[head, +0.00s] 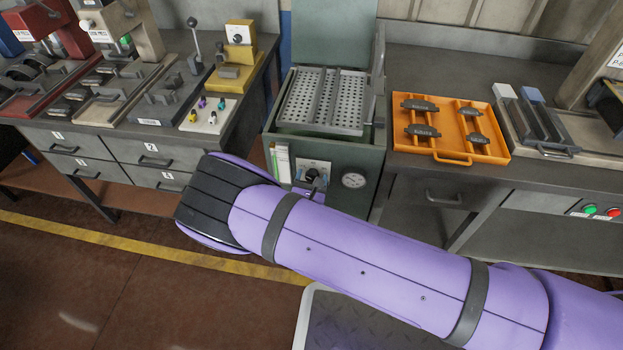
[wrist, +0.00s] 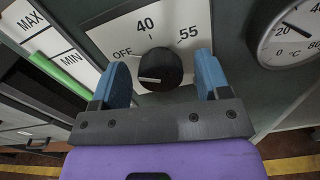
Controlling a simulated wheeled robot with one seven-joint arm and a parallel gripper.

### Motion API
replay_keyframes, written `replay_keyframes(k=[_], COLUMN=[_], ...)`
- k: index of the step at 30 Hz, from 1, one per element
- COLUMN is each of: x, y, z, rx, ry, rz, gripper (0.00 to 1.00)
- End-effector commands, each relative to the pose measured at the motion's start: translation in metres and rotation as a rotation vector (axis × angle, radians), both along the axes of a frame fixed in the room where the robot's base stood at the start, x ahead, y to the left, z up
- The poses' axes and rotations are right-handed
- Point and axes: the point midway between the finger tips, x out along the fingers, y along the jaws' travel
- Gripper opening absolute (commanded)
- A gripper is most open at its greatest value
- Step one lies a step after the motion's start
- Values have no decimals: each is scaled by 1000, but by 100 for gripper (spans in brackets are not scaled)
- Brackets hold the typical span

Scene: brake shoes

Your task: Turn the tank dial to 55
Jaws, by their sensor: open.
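The tank dial is a round black knob (wrist: 160,68) on a white plate marked OFF, 40 and 55. Its white line points left, on the OFF side and away from 40 and 55. The dial also shows small in the head view (head: 312,175), on the front of the green tank (head: 277,118). My gripper (wrist: 162,64) is open, with one blue finger on each side of the knob. A gap shows between the knob and each finger; whether the fingertips reach its depth is hard to tell. In the head view my arm mostly hides the gripper.
A round temperature gauge (wrist: 296,30) sits right of the dial. A MAX/MIN level strip with a green bar (wrist: 62,72) is at left. An orange tray (head: 450,146) of brake shoes lies on the right bench. A perforated basket (head: 322,100) sits atop the tank.

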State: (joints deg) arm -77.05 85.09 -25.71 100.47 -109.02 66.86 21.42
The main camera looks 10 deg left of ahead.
Motion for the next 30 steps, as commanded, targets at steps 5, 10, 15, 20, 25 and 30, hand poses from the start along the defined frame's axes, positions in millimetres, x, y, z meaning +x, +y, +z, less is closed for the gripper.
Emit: replay_keyframes(k=[5,10,15,20,25,30], x=[0,0,0,0,0,0], y=[0,0,0,0,-1,-1], z=[0,0,0,0,0,0], rx=[0,1,22,84,202,357], ry=[0,0,0,0,-1,0], rz=[0,0,0,0,-1,-1], gripper=[33,20,20,20,20,20])
